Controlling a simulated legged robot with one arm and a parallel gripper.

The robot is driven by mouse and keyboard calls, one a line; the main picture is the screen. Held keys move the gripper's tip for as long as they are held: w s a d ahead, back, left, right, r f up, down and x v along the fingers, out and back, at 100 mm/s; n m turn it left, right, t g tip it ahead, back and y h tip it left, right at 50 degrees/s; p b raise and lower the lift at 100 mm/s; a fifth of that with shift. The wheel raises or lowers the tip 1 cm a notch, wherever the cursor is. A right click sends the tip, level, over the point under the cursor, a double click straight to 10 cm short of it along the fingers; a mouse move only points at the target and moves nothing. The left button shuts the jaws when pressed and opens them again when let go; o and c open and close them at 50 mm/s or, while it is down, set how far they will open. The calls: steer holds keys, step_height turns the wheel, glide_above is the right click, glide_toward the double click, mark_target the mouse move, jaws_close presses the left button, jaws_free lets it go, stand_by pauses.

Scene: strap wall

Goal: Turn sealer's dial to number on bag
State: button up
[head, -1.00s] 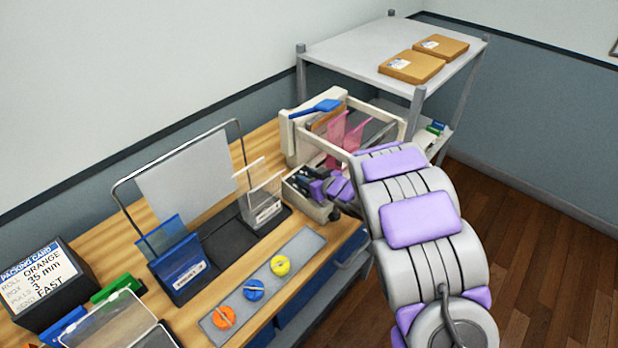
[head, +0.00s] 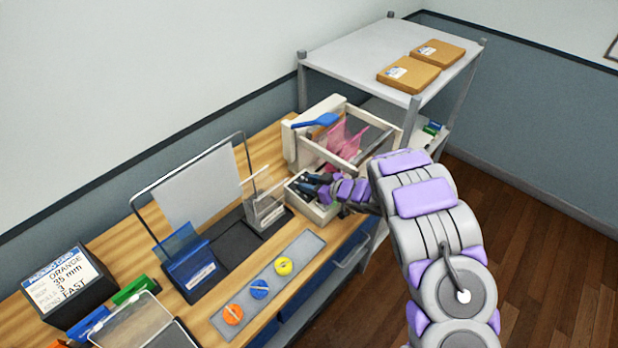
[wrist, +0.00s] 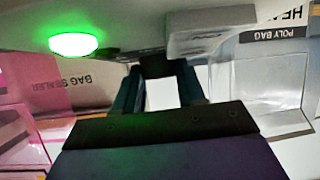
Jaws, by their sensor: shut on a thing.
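The bag sealer (head: 296,138) is a pale frame at the back of the bench with a blue handle (head: 322,120); its label reads "BAG SEALER" in the wrist view (wrist: 85,80). Pink translucent bags (head: 343,143) stand by it; I can read no number on them. My gripper (head: 314,187) reaches over a pale open box (head: 308,206) in front of the sealer. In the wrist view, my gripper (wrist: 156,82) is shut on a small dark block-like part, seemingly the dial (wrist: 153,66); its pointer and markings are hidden. A green lamp (wrist: 74,44) glows left of it.
Clear holders (head: 266,208) stand left of my gripper; one panel reads "POLY BAG" (wrist: 275,36). A grey strip (head: 270,284) carries orange, blue and yellow knobs. A packing card (head: 62,285) reads orange, 35 mm, 3, fast. A shelf rack (head: 360,55) stands behind.

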steer(key=shift+d, duration=0.1)
steer(key=o, duration=1)
steer(key=shift+d, duration=0.15)
steer(key=shift+o, duration=0.2)
steer(key=shift+s, duration=0.1)
steer(key=p+v, duration=0.1)
steer(key=v, duration=1.6)
steer(key=shift+d, duration=0.2)
steer(key=shift+r, duration=0.15)
